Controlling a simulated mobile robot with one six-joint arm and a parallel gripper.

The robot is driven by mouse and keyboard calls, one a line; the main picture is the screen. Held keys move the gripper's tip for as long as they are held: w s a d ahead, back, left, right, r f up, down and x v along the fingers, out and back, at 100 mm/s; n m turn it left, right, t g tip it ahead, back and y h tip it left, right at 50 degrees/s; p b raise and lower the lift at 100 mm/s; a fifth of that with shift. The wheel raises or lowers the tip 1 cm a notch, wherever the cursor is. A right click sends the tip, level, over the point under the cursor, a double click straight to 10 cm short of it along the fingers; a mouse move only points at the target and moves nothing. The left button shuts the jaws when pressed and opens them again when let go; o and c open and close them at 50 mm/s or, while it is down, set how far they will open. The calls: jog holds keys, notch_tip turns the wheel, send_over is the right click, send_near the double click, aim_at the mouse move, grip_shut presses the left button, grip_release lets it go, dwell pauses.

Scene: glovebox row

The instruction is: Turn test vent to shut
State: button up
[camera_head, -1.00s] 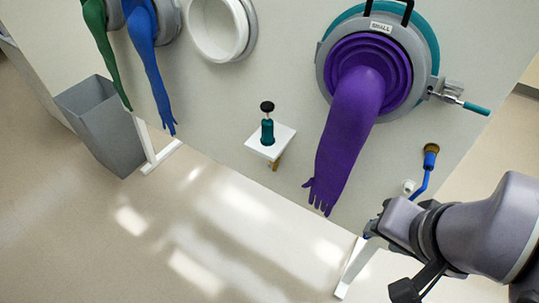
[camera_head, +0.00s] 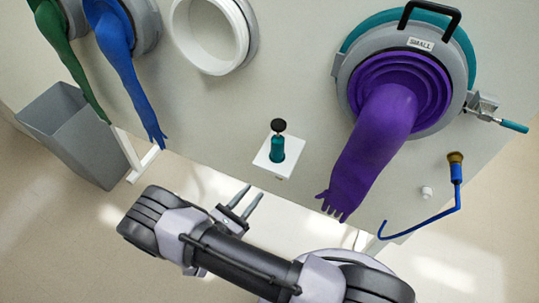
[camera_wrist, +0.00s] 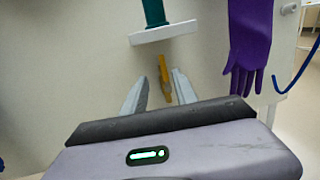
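A small metal valve with a teal-tipped lever (camera_head: 498,119) sits on the right side of the port ring marked SMALL (camera_head: 425,122). It may be the test vent; no label on it is readable. Its lever points right and slightly down, away from the ring. My gripper (camera_head: 253,192) is low and left of that valve, well apart from it, just below the small white shelf (camera_head: 262,163). Its two fingers are apart with nothing held. In the wrist view the open fingers (camera_wrist: 160,80) point toward a yellow bracket-like piece (camera_wrist: 164,68) under the shelf. The valve is not in the wrist view.
A purple glove (camera_head: 370,150) hangs out from the port between my gripper and the valve. A teal bottle-like item (camera_head: 277,148) stands on the shelf. A blue hose (camera_head: 455,205) hangs below the valve. A grey bin (camera_head: 75,135) stands left.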

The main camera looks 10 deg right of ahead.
jog(key=b+x, duration=0.2)
jog(key=x, duration=1.4)
jog(key=shift+s+d, duration=0.1)
jog(key=shift+s, duration=0.1)
grip_shut()
dwell(0.4)
